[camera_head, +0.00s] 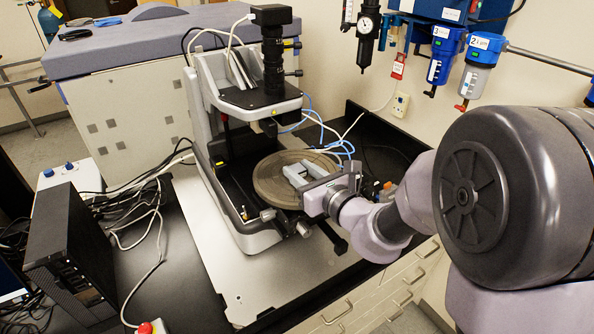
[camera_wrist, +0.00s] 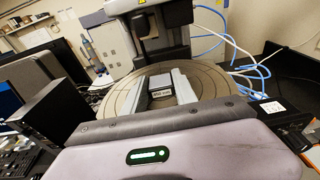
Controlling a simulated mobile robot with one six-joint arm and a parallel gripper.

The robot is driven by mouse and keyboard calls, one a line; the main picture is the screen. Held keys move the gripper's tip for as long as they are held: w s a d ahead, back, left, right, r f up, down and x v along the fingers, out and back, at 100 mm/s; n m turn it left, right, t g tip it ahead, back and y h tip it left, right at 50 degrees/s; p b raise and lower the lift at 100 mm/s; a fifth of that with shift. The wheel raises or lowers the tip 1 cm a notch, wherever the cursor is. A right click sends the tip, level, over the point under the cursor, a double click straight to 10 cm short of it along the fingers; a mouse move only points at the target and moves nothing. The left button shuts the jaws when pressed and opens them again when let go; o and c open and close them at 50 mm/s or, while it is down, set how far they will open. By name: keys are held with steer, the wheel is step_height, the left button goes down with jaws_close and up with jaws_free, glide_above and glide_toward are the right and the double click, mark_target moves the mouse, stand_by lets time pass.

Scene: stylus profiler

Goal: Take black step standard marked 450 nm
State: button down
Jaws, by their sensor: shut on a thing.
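My gripper (camera_head: 303,172) reaches in from the right, over the round stage (camera_head: 266,183) of the profiler. In the wrist view its two pale fingers (camera_wrist: 160,80) are shut on a small dark block, the step standard (camera_wrist: 161,86), with a finger on either side. A white label with dark print faces the wrist camera. It ends in "nm", but its number is too small to read surely. The block is at or just above the stage; I cannot tell whether it touches. In the head view the block cannot be made out between the fingers.
The profiler's camera column (camera_head: 273,55) and head plate (camera_head: 255,95) stand behind and above the stage. Blue and white cables (camera_head: 335,145) run close behind it. A black computer box (camera_head: 72,245) is at the left. The metal base plate (camera_head: 245,285) in front is clear.

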mark_target(301, 172)
steer(key=shift+r, duration=0.65)
step_height(301, 172, up, 2)
steer(key=shift+r+p, duration=0.25)
steer(key=shift+p, duration=0.35)
steer(key=s+d, duration=0.1)
steer(key=s, duration=0.4)
steer(key=s+d, duration=0.1)
steer(key=s, duration=0.1)
steer(key=shift+s+d+r, duration=0.25)
steer(key=shift+d, duration=0.1)
steer(key=s+d+b, duration=0.2)
steer(key=s+b, duration=0.5)
steer(key=b, duration=0.3)
steer(key=shift+s+d+r, duration=0.2)
steer(key=shift+s+r, duration=0.15)
